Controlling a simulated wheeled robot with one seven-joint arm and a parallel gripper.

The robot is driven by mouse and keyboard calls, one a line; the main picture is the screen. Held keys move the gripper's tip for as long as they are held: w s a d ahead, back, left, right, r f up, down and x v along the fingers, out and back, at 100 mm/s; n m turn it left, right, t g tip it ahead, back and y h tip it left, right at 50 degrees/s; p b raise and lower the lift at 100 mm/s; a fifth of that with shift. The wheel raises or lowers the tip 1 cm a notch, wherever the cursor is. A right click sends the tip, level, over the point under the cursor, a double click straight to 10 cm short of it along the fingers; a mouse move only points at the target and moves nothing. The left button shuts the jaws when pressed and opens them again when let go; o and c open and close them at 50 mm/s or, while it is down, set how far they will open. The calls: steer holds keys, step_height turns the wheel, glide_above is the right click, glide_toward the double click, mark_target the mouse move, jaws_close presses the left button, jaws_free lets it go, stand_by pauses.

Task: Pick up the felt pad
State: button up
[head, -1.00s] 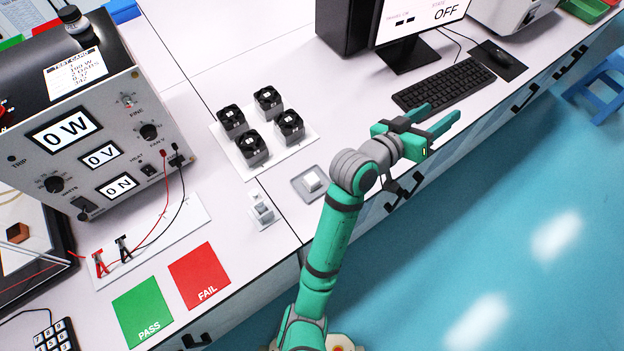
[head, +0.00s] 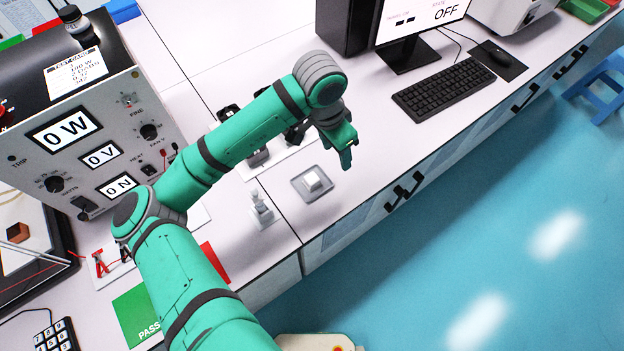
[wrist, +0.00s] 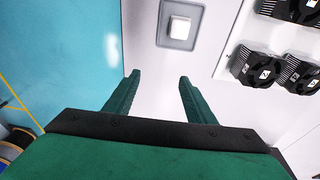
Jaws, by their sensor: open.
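The felt pad (head: 312,180) is a small white block on a grey square tray (head: 303,190) near the bench's front edge. It also shows in the wrist view (wrist: 179,27), at the top, beyond the fingertips. My gripper (head: 350,160) points down above the bench, just behind and right of the tray. In the wrist view my gripper (wrist: 158,77) has its two green fingers spread with nothing between them. The pad is apart from the fingers.
Several black fan units (wrist: 258,66) stand on a white board, partly hidden by my arm in the head view. A small grey fixture (head: 261,208) stands left of the tray. A keyboard (head: 445,90) lies to the right.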

steer(key=y, duration=0.2)
glide_above(312, 179)
steer(key=shift+g, duration=0.4)
step_height(312, 179, down, 11)
steer(key=shift+w+r, duration=0.15)
steer(key=shift+r, duration=0.05)
steer(key=shift+c, duration=0.3)
steer(key=shift+a, duration=0.1)
steer(key=c, duration=1.1)
steer(key=shift+o, duration=0.2)
